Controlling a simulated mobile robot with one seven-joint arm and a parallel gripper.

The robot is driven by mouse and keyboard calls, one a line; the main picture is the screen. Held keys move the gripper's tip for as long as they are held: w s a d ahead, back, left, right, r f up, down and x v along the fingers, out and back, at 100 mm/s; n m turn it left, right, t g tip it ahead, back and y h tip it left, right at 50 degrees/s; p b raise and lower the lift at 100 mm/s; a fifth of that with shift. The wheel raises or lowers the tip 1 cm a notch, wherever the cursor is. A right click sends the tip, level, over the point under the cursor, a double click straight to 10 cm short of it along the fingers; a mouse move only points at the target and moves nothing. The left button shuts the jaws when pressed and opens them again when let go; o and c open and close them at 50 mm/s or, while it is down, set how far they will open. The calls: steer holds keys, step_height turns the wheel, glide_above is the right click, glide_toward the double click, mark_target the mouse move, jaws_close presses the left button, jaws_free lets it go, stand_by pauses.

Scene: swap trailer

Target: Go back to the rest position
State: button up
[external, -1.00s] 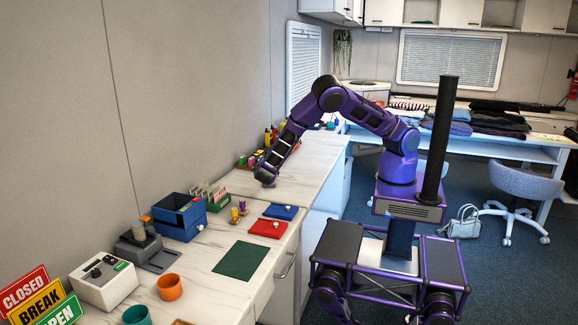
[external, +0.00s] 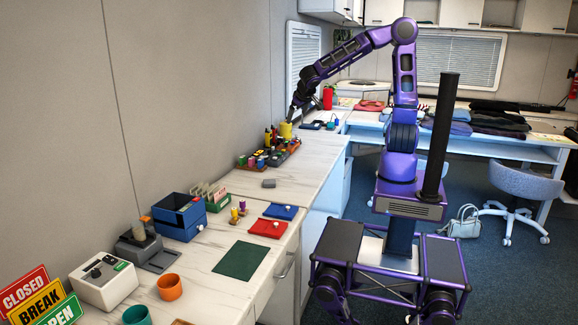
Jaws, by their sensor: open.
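My gripper (external: 293,115) is raised over the far part of the counter, near the wall. It is small and dark in this view, and its fingers are open. A yellow cup (external: 286,131) shows just below it; I cannot tell the gap between them. My purple arm arches up from its base and reaches left to the gripper.
A rack of several coloured items (external: 270,155) stands along the wall below the gripper. A blue bin (external: 180,216), a red cloth (external: 266,228), a blue cloth (external: 281,211) and a green mat (external: 241,260) lie nearer. The air around the raised elbow looks clear.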

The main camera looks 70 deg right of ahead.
steer(key=s+f+m+g+y, duration=0.2)
steer(key=s+f+y, duration=0.2)
steer(key=s+f, duration=0.2)
steer(key=s+a+r+n+t+y, duration=0.2)
steer(key=s+a+r+n, duration=0.5)
steer(key=s, duration=0.5)
steer(key=shift+s+a+r+t+y+b, duration=0.3)
steer(key=shift+s+a+r+y+b, duration=0.15)
steer(key=shift+a+r, duration=0.3)
